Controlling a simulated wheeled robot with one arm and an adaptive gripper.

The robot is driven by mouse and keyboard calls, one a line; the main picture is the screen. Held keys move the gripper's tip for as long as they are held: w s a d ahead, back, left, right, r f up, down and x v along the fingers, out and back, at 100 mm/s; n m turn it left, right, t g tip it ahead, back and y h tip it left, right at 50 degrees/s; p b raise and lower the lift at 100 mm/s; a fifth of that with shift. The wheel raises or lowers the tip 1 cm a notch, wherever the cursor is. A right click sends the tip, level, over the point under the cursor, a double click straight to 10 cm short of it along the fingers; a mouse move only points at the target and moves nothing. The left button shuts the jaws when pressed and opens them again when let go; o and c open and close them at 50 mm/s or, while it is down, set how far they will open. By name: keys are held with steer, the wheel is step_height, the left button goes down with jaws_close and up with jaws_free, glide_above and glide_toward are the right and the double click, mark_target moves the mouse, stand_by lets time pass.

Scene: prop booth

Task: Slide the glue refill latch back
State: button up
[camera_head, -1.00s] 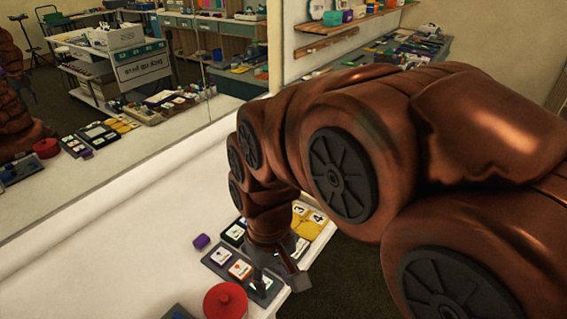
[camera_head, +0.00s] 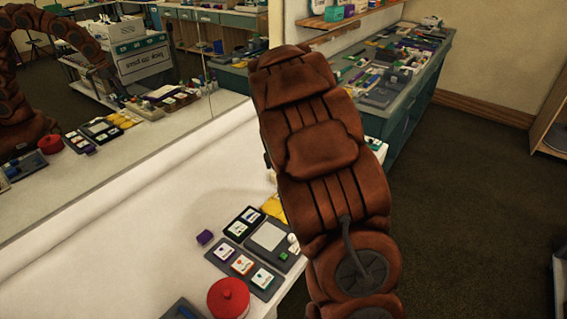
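A dark unit (camera_head: 284,266) lies on the white table, with a pale grey square plate, a small green piece (camera_head: 284,257) and a small white piece (camera_head: 293,240) at its right side. I cannot tell which part, if any, is the glue refill latch. Picture cards on dark trays (camera_head: 262,291) lie in front of the unit and to its left. My copper-brown arm rises at the right of the table and hides part of the area behind it. My gripper is not seen directly; its fingers cannot be made out in the mirror either.
A red round lidded pot (camera_head: 228,299) stands at the table's front, and a purple block (camera_head: 205,237) lies left of the cards. Yellow pieces (camera_head: 274,207) sit partly behind my arm. A mirror lines the table's back.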

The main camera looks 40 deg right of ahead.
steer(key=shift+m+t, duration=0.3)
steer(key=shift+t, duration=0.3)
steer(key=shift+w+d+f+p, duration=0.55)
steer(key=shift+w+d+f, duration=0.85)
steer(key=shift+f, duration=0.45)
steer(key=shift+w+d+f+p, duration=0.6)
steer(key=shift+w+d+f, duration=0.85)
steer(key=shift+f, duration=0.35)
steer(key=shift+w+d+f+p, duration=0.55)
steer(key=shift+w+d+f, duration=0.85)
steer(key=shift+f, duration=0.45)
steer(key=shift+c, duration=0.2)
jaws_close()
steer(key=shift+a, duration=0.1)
